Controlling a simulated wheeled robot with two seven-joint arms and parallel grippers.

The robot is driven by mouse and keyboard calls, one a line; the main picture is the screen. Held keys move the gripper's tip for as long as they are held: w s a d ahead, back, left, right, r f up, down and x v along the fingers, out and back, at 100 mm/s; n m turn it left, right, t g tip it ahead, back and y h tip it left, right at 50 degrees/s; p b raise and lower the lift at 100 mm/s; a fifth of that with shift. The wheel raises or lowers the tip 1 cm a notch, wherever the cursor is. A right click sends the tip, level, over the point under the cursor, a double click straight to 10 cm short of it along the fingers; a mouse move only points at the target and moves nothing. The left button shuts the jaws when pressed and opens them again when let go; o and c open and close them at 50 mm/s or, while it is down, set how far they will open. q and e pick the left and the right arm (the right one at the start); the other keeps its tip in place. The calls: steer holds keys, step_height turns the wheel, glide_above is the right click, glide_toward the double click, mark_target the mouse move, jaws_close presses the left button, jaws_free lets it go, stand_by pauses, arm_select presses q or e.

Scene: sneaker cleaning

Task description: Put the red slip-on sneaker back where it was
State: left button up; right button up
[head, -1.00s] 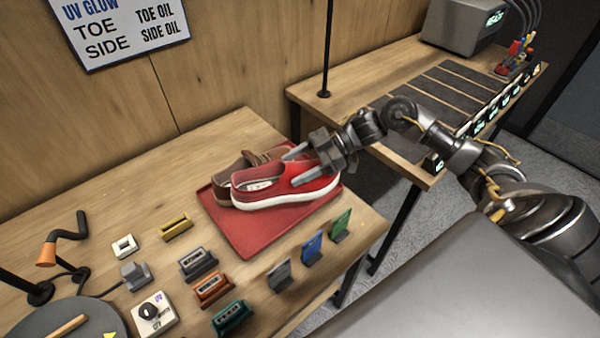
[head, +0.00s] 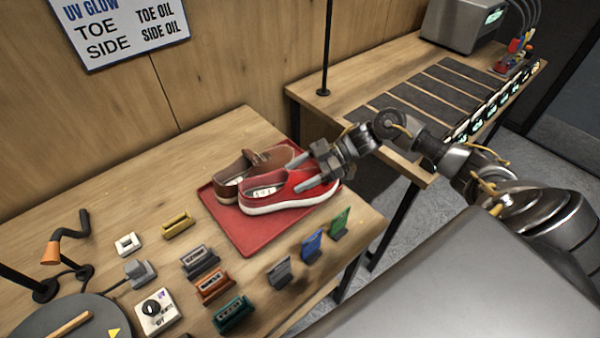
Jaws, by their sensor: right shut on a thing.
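The red slip-on sneaker (head: 283,199) has a white sole and is at the red tray (head: 258,236), in front of a brown shoe (head: 252,163). Its toe points right and its opening faces up and left. My right gripper (head: 304,174) is shut on the sneaker, with one finger on each side of its upper near the toe. Whether the sole touches the tray cannot be told. My left gripper is not in view.
Small labelled blocks (head: 212,286) and coloured cards (head: 312,246) stand in front of the tray. A lamp (head: 50,252), a switch box (head: 155,309) and a round dark plate (head: 60,322) are at the left. A side table (head: 425,165) with dark strips is at the right.

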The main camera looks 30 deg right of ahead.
steer(key=shift+f, duration=0.2)
steer(key=o, duration=1.5)
steer(key=shift+o, duration=0.2)
steer(key=shift+r, duration=0.15)
steer(key=shift+r, duration=0.35)
steer(key=b+v, duration=0.1)
steer(key=v, duration=0.2)
steer(key=b+v, duration=0.1)
steer(key=v, duration=0.3)
steer(key=b+v, duration=0.1)
steer(key=v, duration=0.2)
steer(key=shift+s+d+f+b, duration=0.15)
steer(key=shift+d+f+b, duration=0.05)
steer(key=shift+d+b, duration=0.2)
steer(key=shift+s+d+r, duration=0.15)
steer(key=shift+d+r, duration=0.25)
steer(key=shift+d, duration=0.15)
